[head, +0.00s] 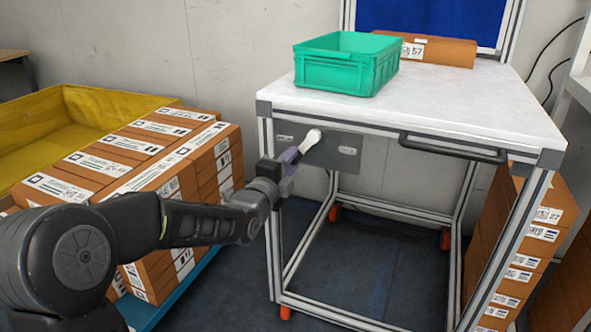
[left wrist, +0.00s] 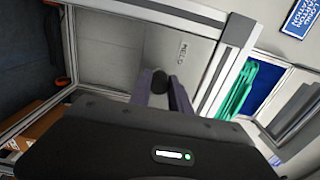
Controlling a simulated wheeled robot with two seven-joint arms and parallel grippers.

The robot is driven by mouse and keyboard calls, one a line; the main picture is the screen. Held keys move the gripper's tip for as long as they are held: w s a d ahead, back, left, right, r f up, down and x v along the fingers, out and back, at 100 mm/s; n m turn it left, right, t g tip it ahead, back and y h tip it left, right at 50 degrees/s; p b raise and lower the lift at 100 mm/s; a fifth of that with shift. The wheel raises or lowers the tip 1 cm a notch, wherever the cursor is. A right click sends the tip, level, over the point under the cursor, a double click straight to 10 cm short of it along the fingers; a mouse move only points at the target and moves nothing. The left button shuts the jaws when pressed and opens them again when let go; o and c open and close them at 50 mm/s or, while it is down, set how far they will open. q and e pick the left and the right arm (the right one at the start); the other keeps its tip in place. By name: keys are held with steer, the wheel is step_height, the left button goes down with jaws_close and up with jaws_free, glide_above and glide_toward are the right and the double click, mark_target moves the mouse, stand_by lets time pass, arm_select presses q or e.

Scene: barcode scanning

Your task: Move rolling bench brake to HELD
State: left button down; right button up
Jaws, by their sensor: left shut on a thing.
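The rolling bench (head: 480,95) has a white top and an aluminium frame. A grey brake plate (head: 335,152) hangs under its front edge, with a small label near each end, too small to read in the head view. The pale brake lever (head: 310,138) sticks out from the plate, near its left part. My left gripper (head: 290,157) is shut on the lever's end, partly hiding it. In the left wrist view a dark knob (left wrist: 159,82) sits between the fingers, apart from the plate's HELD label (left wrist: 182,50). My right gripper is not in view.
A green crate (head: 330,72) and a brown carton (head: 440,50) stand on the bench top. A black handle (head: 453,150) is on its front edge. Stacked cartons (head: 150,160) stand left beside a yellow bin (head: 30,125); more cartons (head: 535,225) stand at right.

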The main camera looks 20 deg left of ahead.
arm_select(q)
steer(key=shift+a+r+m, duration=0.15)
steer(key=shift+a+m, duration=0.05)
steer(key=shift+m, duration=0.3)
steer(key=c, duration=1.2)
jaws_free()
steer(key=s, duration=0.7)
steer(key=shift+s+a+p, duration=0.3)
steer(key=shift+s+p, duration=0.1)
